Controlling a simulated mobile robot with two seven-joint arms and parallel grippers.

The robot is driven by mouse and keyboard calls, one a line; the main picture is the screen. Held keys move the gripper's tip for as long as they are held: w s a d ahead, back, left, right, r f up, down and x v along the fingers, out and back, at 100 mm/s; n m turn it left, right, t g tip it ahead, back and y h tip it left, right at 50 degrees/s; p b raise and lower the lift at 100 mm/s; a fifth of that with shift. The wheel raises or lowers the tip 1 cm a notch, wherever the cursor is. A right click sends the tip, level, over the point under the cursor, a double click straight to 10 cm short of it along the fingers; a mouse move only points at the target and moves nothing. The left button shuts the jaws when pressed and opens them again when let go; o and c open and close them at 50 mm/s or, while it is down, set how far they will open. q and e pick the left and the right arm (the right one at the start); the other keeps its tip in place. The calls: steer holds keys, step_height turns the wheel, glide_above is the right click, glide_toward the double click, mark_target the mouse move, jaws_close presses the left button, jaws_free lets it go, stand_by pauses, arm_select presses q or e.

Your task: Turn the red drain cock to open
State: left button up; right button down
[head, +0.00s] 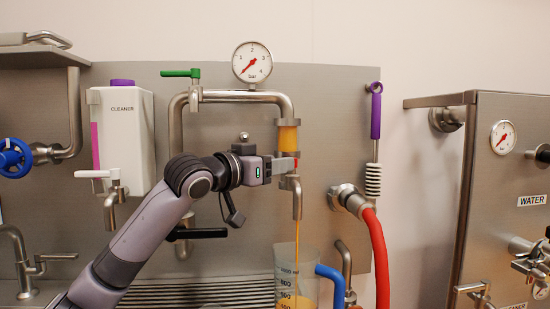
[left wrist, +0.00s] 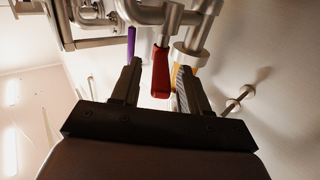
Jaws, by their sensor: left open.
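The red drain cock handle (left wrist: 160,75) sits between the two parted fingers of my left gripper (left wrist: 159,68) in the left wrist view, with gaps visible on both sides. In the head view my left gripper (head: 284,165) is at the drain valve below the sight glass and hides most of the red handle. A thin orange stream runs from the steel spout (head: 297,203) into a clear graduated jug (head: 285,262), which holds some orange liquid. My right gripper is not in view.
An orange sight glass (head: 288,137) and pressure gauge (head: 252,62) are above. A green-handled valve (head: 181,73) is at upper left. A white cleaner box (head: 122,132), a purple-handled brush (head: 376,115) and a red hose (head: 378,255) flank the arm.

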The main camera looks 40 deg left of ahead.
arm_select(q)
steer(key=shift+w, duration=0.25)
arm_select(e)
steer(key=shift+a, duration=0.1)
arm_select(q)
jaws_close()
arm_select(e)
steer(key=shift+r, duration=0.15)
